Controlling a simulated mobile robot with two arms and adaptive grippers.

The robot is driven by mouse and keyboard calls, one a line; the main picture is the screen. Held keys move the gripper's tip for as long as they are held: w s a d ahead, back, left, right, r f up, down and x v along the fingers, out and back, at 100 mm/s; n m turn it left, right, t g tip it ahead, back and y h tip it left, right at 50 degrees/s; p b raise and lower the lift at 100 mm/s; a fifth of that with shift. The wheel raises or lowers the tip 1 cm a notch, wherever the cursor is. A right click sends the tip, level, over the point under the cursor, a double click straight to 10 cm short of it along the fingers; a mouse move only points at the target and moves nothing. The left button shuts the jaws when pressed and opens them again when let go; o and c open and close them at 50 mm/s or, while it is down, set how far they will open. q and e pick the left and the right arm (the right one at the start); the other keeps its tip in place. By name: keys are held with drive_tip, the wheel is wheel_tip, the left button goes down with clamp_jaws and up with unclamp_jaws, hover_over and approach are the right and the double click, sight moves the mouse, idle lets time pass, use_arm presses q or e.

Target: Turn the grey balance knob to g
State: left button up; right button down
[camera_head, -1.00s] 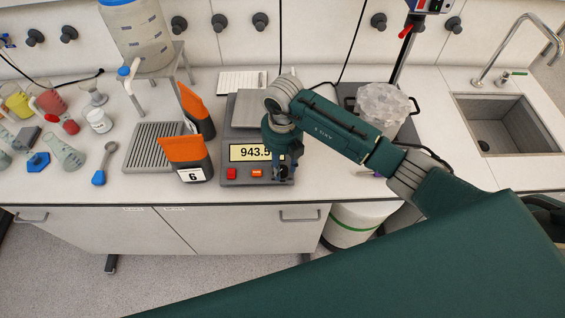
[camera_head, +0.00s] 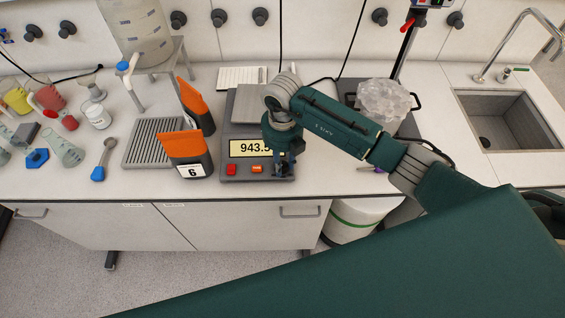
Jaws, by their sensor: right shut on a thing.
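The grey balance (camera_head: 239,174) stands on the bench in the head view. Its lit display (camera_head: 249,148) reads 943.5, with any further characters hidden by my arm. A red and an orange button sit below the display. My right gripper (camera_head: 284,169) points down at the balance's front right corner. It is shut on the grey balance knob, which is mostly hidden by the fingers, so its pointer and marks cannot be read. My left gripper is not in view.
Two dark pouches with orange tops (camera_head: 185,145) stand close left of the balance, one labelled 6. A ribbed grey tray (camera_head: 152,146), a blue-handled scoop (camera_head: 104,160) and glassware lie further left. A clear ice-like heap (camera_head: 383,100) and a sink (camera_head: 508,125) are on the right.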

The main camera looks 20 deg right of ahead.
drive_tip(key=n+b, duration=1.5)
drive_tip(key=b, duration=0.4)
drive_tip(key=shift+w+f, duration=0.1)
drive_tip(key=shift+f, duration=0.05)
drive_tip(key=shift+r+n+b, duration=0.25)
drive_tip(key=shift+n+b, duration=0.85)
drive_tip(key=c, duration=1.7)
unclamp_jaws()
drive_tip(key=shift+r, duration=0.1)
wheel_tip(320, 180, up, 12)
drive_tip(key=shift+f, duration=0.1)
